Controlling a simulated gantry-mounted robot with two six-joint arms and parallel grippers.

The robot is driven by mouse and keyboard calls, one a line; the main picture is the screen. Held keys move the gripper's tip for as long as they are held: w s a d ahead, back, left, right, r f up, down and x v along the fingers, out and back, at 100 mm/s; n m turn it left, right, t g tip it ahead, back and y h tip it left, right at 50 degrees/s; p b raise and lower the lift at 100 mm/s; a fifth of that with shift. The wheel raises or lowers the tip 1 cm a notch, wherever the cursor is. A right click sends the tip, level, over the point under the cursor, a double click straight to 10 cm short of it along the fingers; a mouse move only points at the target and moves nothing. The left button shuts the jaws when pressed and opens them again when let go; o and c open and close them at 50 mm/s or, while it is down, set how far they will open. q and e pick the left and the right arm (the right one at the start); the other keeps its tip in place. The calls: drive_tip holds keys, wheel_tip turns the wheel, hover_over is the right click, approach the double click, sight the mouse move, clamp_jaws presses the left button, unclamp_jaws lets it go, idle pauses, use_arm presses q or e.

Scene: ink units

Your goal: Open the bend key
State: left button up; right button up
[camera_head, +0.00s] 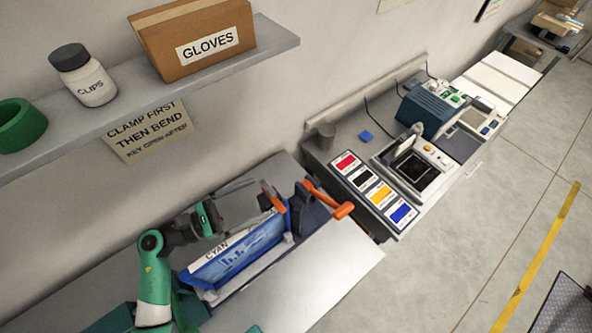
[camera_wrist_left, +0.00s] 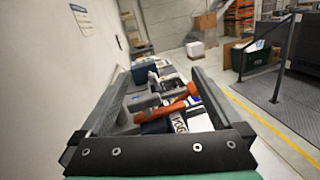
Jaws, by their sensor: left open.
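The bend station is a grey fixture at the front centre, with a blue unit labelled CYAN (camera_head: 240,250) seated in it. An orange lever (camera_head: 328,200), apparently the bend key, sticks out at its far right end. Another orange piece (camera_head: 272,198) shows nearer my left gripper. My left gripper (camera_head: 262,197) is open above the unit, its fingers pointing toward the orange parts. In the left wrist view, orange parts (camera_wrist_left: 165,112) lie beyond and below the open fingers, with nothing visibly gripped. My right gripper is not in view.
A shelf (camera_head: 150,88) with a gloves box (camera_head: 195,38), a clips jar (camera_head: 82,75) and a green roll (camera_head: 20,125) overhangs the left. A second bench (camera_head: 345,130) holds colour cards and devices. The white plate (camera_head: 325,268) in front is clear.

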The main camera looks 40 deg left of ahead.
sight(265, 189)
use_arm(q)
drive_tip(key=s+a+f+n+y, duration=0.3)
drive_tip(key=s+a+f+n, duration=0.1)
drive_tip(key=f, duration=0.2)
drive_tip(key=shift+t, duration=0.4)
drive_tip(key=x, duration=0.5)
drive_tip(key=p+x, duration=0.1)
drive_tip(key=x, duration=0.5)
drive_tip(key=shift+w+a+r, duration=0.2)
drive_tip(key=shift+w+r, duration=0.05)
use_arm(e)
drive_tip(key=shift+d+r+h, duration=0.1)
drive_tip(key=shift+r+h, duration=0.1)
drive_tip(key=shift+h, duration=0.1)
use_arm(q)
clamp_jaws()
